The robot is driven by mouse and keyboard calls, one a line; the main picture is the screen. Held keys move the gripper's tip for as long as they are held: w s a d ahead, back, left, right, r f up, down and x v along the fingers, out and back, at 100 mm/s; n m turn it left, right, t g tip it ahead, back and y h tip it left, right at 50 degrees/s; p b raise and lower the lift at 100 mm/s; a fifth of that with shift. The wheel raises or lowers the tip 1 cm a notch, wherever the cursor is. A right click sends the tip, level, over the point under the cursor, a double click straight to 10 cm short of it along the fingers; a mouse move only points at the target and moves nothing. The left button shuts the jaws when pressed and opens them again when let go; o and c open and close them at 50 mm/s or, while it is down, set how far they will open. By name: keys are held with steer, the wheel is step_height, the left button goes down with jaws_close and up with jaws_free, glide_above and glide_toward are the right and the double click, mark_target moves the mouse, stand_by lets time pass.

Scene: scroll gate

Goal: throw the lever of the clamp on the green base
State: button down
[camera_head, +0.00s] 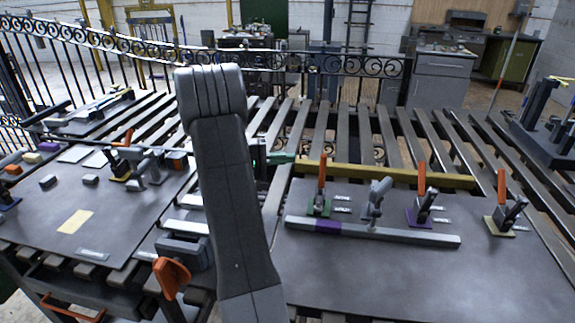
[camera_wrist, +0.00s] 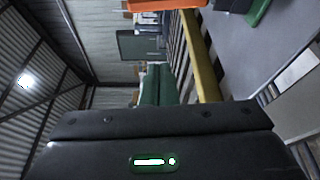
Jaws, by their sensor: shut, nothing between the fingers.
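The clamp on the green base (camera_head: 319,209) stands on the right-hand dark plate in the head view, its orange lever (camera_head: 321,172) upright. In the wrist view, the orange lever (camera_wrist: 165,4) is cut off by the top edge, and part of the green base (camera_wrist: 258,12) shows at the upper right. My gripper (camera_head: 290,157) is just left of the lever in the head view, mostly behind my arm. Its green fingers (camera_wrist: 157,72) are shut and empty, apart from the lever in the wrist view.
A long grey bar (camera_head: 400,235) with a purple patch lies in front of the clamp. A grey clamp (camera_head: 376,198), a purple-based clamp (camera_head: 418,217) and an olive-based clamp (camera_head: 499,226) stand to its right. A yellow beam (camera_head: 400,176) runs behind. The plate's front is clear.

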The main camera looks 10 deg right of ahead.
mark_target(323, 172)
steer(key=d, duration=0.9)
steer(key=s, duration=0.1)
steer(key=s+a, duration=0.1)
steer(key=s, duration=0.1)
steer(key=shift+s+a+r, duration=0.1)
steer(key=shift+s+a, duration=0.1)
